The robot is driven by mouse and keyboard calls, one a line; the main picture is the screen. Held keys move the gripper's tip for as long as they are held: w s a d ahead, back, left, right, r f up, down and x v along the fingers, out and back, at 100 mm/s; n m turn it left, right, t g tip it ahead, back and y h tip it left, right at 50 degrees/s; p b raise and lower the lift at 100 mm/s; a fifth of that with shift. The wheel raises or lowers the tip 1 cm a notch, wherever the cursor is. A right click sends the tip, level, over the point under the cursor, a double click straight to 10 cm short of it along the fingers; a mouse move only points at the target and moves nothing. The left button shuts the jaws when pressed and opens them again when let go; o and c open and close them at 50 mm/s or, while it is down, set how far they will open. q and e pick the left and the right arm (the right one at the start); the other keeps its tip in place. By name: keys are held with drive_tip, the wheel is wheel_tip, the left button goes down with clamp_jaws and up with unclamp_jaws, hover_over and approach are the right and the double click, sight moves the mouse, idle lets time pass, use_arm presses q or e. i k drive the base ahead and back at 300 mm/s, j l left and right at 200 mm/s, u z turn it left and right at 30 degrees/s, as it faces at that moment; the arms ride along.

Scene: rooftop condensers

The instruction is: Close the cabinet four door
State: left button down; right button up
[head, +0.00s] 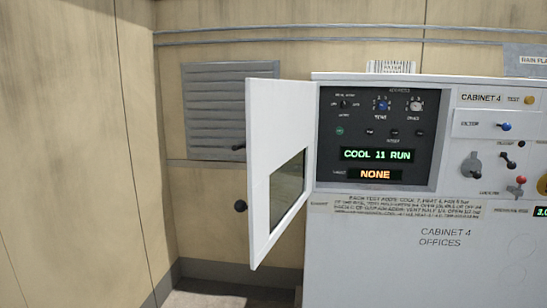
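The cabinet four door (262,130) is a white panel with a dark window (287,190) in its lower part. It stands open, swung out to the left of the control recess. A dark round knob (240,206) shows at its left edge. Cabinet 4 (440,265) is a white unit marked "CABINET 4 OFFICES". Its open recess shows a dark panel (355,105) with dials, a green "COOL 11 RUN" display (376,155) and an orange "NONE" display (375,174). Neither of my grippers is in view.
A louvred grille (215,110) is on the tan wall behind the door. Pipes (300,36) run along the wall above.

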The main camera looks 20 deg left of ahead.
sight(280, 114)
drive_tip(key=j+z, duration=0.1)
drive_tip(key=j, duration=0.45)
drive_tip(key=k+j+z, duration=0.1)
drive_tip(key=j, duration=0.5)
drive_tip(key=k+j+z, duration=0.15)
drive_tip(key=j, duration=0.4)
drive_tip(key=j+z, duration=0.1)
drive_tip(key=j, duration=0.45)
drive_tip(key=k, duration=0.05)
